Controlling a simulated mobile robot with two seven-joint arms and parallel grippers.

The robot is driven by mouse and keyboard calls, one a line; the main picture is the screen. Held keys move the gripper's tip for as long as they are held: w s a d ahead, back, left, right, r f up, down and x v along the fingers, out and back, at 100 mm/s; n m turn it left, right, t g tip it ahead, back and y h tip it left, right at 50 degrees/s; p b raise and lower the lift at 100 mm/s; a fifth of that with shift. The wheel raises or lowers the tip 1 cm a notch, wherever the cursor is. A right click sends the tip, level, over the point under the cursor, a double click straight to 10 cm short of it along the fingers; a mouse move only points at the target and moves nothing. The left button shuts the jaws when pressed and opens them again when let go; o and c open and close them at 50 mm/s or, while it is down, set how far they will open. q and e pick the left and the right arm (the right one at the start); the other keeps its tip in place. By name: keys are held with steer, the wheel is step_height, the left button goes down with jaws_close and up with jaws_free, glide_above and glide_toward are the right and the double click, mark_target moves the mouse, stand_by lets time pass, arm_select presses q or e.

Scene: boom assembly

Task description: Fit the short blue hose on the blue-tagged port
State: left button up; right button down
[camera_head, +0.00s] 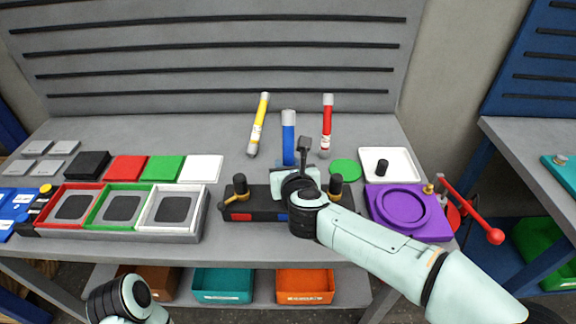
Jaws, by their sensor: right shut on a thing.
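The blue hose (288,132), with a grey end, points up and away from my right gripper (290,168). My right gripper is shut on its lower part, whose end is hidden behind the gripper. The black port block (262,206) lies below and nearer, partly covered by my right wrist. It carries a red tag (241,217) and a blue tag (283,217), which shows only in part. Black-topped brass fittings stand at its left (240,184) and right (336,186); the port behind the blue tag is hidden. My left arm shows at the bottom left, but its gripper is out of frame.
A yellow hose (259,124) and a red hose (327,124) flank the blue one. A sorting tray (130,232) with three compartments is left of the block. A purple plate (432,229) and a red-handled lever (478,212) are to the right.

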steer(key=c, duration=0.7)
jaws_free()
steer(key=shift+f, duration=0.1)
steer(key=shift+c, duration=0.2)
